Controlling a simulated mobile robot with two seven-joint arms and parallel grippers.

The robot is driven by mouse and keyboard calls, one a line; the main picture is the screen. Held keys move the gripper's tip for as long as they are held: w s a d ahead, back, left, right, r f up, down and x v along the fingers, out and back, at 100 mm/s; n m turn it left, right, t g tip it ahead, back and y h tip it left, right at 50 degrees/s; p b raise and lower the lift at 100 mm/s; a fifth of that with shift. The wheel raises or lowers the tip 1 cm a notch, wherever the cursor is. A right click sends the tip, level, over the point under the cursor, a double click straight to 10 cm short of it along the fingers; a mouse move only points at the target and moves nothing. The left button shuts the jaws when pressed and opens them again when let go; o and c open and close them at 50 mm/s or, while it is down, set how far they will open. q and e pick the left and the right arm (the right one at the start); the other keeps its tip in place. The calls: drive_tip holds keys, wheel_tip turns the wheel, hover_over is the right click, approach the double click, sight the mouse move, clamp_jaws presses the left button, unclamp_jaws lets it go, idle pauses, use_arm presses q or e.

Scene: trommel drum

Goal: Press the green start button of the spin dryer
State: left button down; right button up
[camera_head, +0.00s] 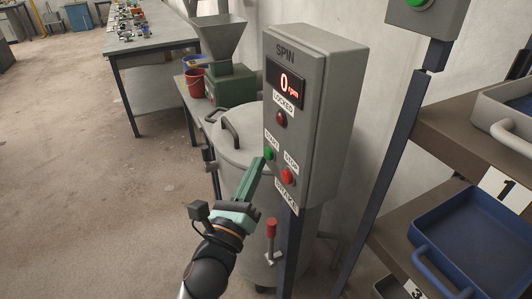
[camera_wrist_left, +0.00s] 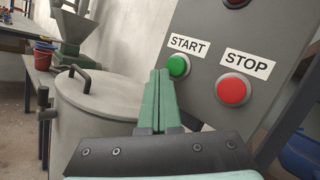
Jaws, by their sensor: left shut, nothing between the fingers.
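The grey spin dryer control box (camera_head: 301,120) carries a display reading 0 rpm. Its green start button (camera_head: 268,153) sits under a START label, left of the red stop button (camera_head: 288,176). In the left wrist view the green start button (camera_wrist_left: 178,66) shows just beyond my fingertips. My left gripper (camera_head: 261,163) is shut and empty, its tips close to the green button. It also shows in the left wrist view (camera_wrist_left: 160,76). I cannot tell whether the tips touch the button. The lidded grey drum (camera_head: 238,145) stands behind the box. My right gripper is not in view.
A red-topped lever (camera_head: 271,229) is below the box. A green hopper machine (camera_head: 228,75) and a red bucket (camera_head: 195,82) stand behind. Shelves with a blue tray (camera_head: 470,230) are at the right. The floor at the left is clear.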

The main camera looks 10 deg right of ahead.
use_arm(q)
drive_tip(key=r, duration=0.1)
drive_tip(key=r+p, duration=0.2)
drive_tip(key=shift+s+a+r, duration=0.35)
drive_tip(key=shift+f, duration=0.1)
drive_tip(key=a, duration=0.1)
drive_tip(key=s+a+p, duration=0.1)
drive_tip(key=a, duration=0.2)
drive_tip(key=shift+s+a+p, duration=0.3)
drive_tip(key=shift+a+p, duration=0.1)
idle(0.6)
